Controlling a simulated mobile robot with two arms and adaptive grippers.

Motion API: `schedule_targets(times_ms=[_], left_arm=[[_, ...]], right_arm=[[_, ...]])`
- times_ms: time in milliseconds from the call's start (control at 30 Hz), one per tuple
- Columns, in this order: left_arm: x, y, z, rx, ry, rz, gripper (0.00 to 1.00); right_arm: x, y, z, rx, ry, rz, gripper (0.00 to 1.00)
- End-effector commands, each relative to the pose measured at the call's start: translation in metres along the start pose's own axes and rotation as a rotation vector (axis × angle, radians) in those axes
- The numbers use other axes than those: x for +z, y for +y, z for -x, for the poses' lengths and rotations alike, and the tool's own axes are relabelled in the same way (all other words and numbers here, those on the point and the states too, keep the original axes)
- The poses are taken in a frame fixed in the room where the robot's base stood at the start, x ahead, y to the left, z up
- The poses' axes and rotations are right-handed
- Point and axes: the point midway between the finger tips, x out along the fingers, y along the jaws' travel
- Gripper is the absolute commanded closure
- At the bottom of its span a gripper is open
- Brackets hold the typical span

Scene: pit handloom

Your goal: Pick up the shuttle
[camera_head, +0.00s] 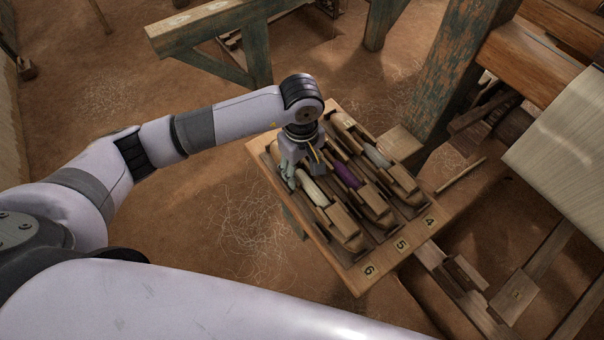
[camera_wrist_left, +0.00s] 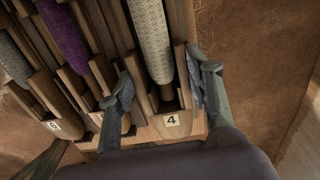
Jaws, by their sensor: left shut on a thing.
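Three wooden shuttles lie side by side in a slotted wooden tray (camera_head: 357,279). The middle shuttle has a purple bobbin (camera_head: 347,176), and the right one a pale grey bobbin (camera_head: 377,156). My left gripper (camera_head: 303,170) reaches down over the far part of the white-bobbin shuttle. In the left wrist view, its fingers (camera_wrist_left: 160,80) stand on either side of that shuttle (camera_wrist_left: 151,40), shut on it, beside a label 4. The shuttle appears still in its slot. My right gripper is not visible.
A weathered green post (camera_head: 440,90) and loom beams stand close to the tray's right. A wooden bench (camera_head: 205,24) is behind it. Sandy floor with loose straw (camera_head: 250,225) is open to the tray's left.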

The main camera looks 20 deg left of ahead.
Motion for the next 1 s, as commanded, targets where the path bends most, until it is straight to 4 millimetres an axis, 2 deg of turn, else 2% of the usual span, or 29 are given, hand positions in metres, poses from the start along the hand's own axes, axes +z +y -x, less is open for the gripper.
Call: schedule_targets(times_ms=[300,500,700,1000], left_arm=[[-0.001,0.002,0.090,0.009,0.005,-0.002,0.91],[-0.001,0.001,0.138,0.006,0.003,0.000,0.91],[0.000,0.001,0.164,0.003,0.002,0.000,0.91],[0.000,0.000,0.171,0.001,0.000,0.000,0.91]], right_arm=[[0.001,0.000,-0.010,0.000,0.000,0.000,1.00],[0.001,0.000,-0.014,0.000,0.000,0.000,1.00],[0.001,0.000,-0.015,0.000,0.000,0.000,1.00],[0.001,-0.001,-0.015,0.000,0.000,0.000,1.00]])
